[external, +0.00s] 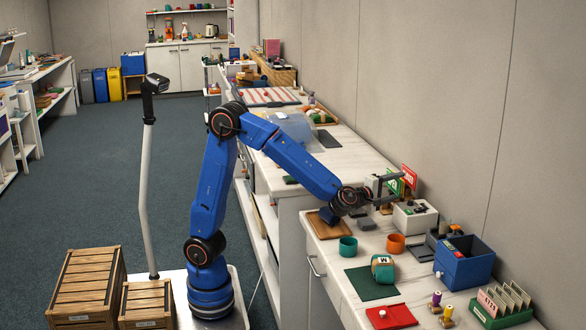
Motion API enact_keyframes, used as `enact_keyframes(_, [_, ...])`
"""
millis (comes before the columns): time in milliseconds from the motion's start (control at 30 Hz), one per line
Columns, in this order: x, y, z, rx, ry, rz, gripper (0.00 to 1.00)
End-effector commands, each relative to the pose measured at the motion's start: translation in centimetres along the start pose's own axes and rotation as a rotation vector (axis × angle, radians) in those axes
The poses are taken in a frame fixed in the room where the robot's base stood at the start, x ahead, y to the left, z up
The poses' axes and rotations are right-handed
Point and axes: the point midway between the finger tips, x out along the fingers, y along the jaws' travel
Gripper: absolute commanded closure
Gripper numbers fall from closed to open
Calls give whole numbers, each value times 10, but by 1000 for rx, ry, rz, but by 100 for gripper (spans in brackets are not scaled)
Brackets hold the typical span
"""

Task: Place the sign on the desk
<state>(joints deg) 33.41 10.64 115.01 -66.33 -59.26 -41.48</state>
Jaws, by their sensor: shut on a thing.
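A small sign (396,185) with a green panel shows at the tip of my gripper (388,183). A red panel (409,177) with pale lettering stands just behind and to the right of the green one. I cannot tell whether both panels belong to one piece. My gripper is shut on the sign and holds it upright above a white box (412,222) with dark items on its top. The fingers partly hide the sign's left edge. The desk (338,265) is the pale surface below my gripper.
A wooden board (322,227), green cup (348,246), orange cup (395,243), green mat (364,284), red book (391,316) and blue bin (464,264) crowd the desk. A green rack of cards (501,307) stands at the front right. The wall (440,120) is close behind.

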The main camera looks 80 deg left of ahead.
Motion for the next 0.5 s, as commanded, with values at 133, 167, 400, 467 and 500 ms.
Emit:
enact_keyframes(133, [0, -16, 0, 1, 0, 0, 66])
enact_keyframes(167, [0, -16, 0, 0, 0, 0, 66])
enact_keyframes(400, [0, -16, 0, -1, 0, 1, 66])
enact_keyframes(467, [0, -18, 0, -1, 0, 0, 66])
enact_keyframes(500, [0, -19, 0, 0, 0, 0, 66])
